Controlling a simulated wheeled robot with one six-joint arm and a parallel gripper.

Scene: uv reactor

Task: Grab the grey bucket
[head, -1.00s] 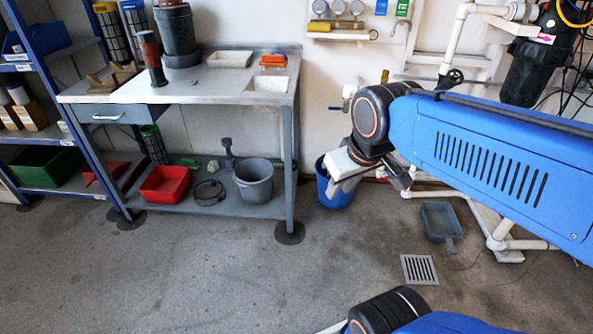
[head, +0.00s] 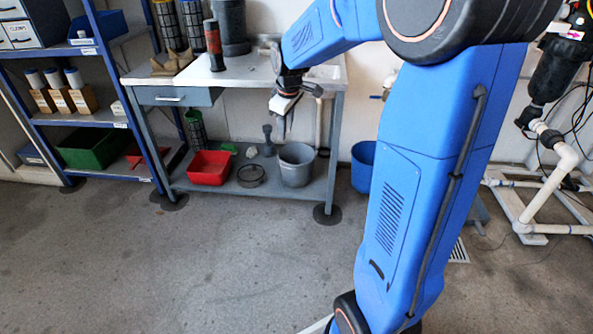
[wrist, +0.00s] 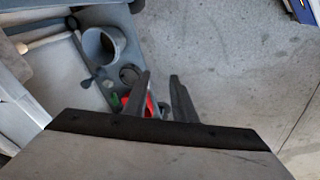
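The grey bucket (head: 296,168) stands upright on the lower shelf (head: 235,194) of the workbench, at the shelf's right end. In the wrist view the bucket (wrist: 103,46) is at the upper left, its opening facing the camera. My gripper (head: 285,128) hangs in front of the bench's right part, fingers pointing down, and appears above the bucket in the head view. In the wrist view my gripper (wrist: 159,79) is open, with an empty gap between its two fingers. The bucket lies to the left of the fingers there, apart from them.
A red bin (head: 209,168), a dark round sieve (head: 251,176) and a dark stand (head: 268,140) share the lower shelf. The bench top (head: 240,73) overhangs it, with a leg (head: 334,150) at the right. A blue bucket (head: 362,168) stands right of the bench. The floor in front is clear.

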